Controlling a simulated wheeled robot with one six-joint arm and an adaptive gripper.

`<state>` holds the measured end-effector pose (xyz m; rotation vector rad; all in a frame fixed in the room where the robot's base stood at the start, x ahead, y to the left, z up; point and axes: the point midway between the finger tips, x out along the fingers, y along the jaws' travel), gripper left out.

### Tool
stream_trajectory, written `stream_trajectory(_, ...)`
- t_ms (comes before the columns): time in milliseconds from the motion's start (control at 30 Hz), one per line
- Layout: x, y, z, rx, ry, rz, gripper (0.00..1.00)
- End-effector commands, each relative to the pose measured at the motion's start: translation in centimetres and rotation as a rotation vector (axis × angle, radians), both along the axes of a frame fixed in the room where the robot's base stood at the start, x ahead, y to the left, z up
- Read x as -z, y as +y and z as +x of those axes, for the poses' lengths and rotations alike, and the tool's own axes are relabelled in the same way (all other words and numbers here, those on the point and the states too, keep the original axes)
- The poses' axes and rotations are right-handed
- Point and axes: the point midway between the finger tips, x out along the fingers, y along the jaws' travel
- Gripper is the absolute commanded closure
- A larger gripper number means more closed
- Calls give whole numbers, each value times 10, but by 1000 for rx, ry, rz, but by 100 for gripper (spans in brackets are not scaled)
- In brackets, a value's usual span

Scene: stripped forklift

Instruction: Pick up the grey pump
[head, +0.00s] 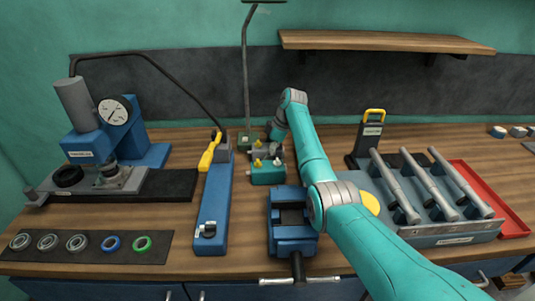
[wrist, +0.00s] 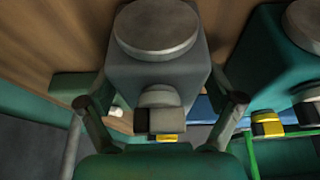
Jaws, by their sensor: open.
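The grey pump (wrist: 155,72) fills the upper middle of the wrist view, a grey block with a round silver cap and a small rounded fitting on its near side. My gripper (wrist: 162,92) is open, with one finger on each side of the pump. I cannot tell whether the fingers touch it. In the head view the grey pump (head: 261,152) shows only partly, behind a teal pump, and my gripper (head: 277,140) is above or beside it, mostly hidden by my wrist.
The teal pump (head: 268,174) with yellow fittings stands close by; it also shows in the wrist view (wrist: 262,65). A thin lamp post (head: 246,85) rises just behind. A blue vise (head: 291,238) stands in front, and a blue lever tool (head: 215,205) lies left.

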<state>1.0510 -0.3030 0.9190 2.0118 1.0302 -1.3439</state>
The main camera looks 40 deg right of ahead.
Motion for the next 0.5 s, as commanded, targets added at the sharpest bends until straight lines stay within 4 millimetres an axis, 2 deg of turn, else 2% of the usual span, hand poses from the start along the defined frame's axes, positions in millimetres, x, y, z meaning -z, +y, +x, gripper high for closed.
stream_trajectory(67,0,0,0,0,0,0,8)
stream_trajectory(100,0,0,0,0,0,0,13)
stream_trajectory(433,0,0,0,0,0,0,96)
stream_trajectory(467,0,0,0,0,0,0,100)
stream_trajectory(500,-3,0,1,-1,-3,-1,100)
